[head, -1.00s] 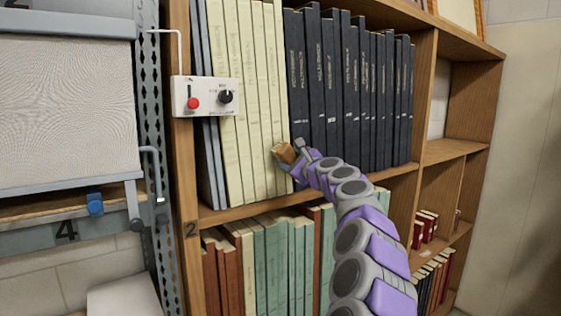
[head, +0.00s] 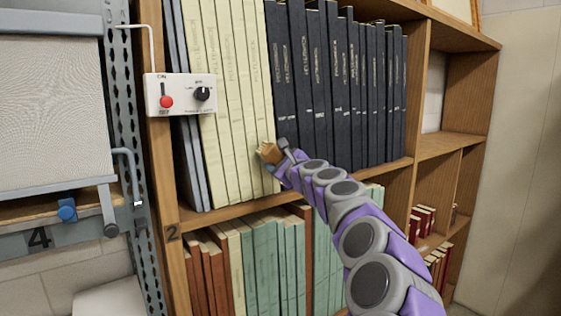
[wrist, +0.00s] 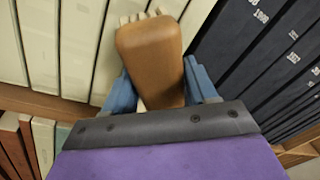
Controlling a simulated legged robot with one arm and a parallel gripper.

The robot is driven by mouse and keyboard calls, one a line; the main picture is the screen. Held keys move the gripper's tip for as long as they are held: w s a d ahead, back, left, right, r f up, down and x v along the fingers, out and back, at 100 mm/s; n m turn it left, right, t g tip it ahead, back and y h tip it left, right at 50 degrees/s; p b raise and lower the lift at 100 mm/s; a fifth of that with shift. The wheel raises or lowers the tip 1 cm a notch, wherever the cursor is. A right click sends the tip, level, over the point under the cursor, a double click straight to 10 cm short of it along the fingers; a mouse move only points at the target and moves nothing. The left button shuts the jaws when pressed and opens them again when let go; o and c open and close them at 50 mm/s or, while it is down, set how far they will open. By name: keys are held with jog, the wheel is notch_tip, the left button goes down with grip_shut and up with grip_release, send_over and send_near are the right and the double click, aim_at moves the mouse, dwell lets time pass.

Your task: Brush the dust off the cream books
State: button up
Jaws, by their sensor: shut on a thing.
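The cream books (head: 225,100) stand upright in a row on the upper shelf, left of the dark blue books; they also fill the upper left of the wrist view (wrist: 75,45). My gripper (head: 280,157) is at the lower right end of the cream row. In the wrist view its blue fingers (wrist: 160,92) are shut on a brush with a brown wooden back (wrist: 152,55). Pale bristles (wrist: 145,17) show at its far end, against or very close to the cream spines; contact is hard to tell. I cannot make out dust on the spines.
Dark blue books (head: 335,85) stand directly right of the cream ones. A white control box (head: 181,94) with a red knob is fixed at the left in front of the shelf upright. Green and brown books (head: 270,260) fill the shelf below.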

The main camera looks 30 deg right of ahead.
jog(key=a, duration=0.6)
jog(key=shift+w+a+r, duration=0.1)
jog(key=shift+a+r, duration=0.1)
jog(key=shift+a, duration=0.2)
jog(key=shift+d+f, duration=0.15)
jog(key=shift+d, duration=0.05)
jog(key=shift+a, duration=0.2)
jog(key=shift+s+a, duration=0.3)
jog(key=shift+s, duration=0.1)
jog(key=s, duration=0.5)
jog(key=shift+s+d, duration=0.15)
jog(key=shift+s, duration=0.05)
jog(key=s, duration=0.2)
jog(key=shift+s+d, duration=0.25)
jog(key=shift+s, duration=0.15)
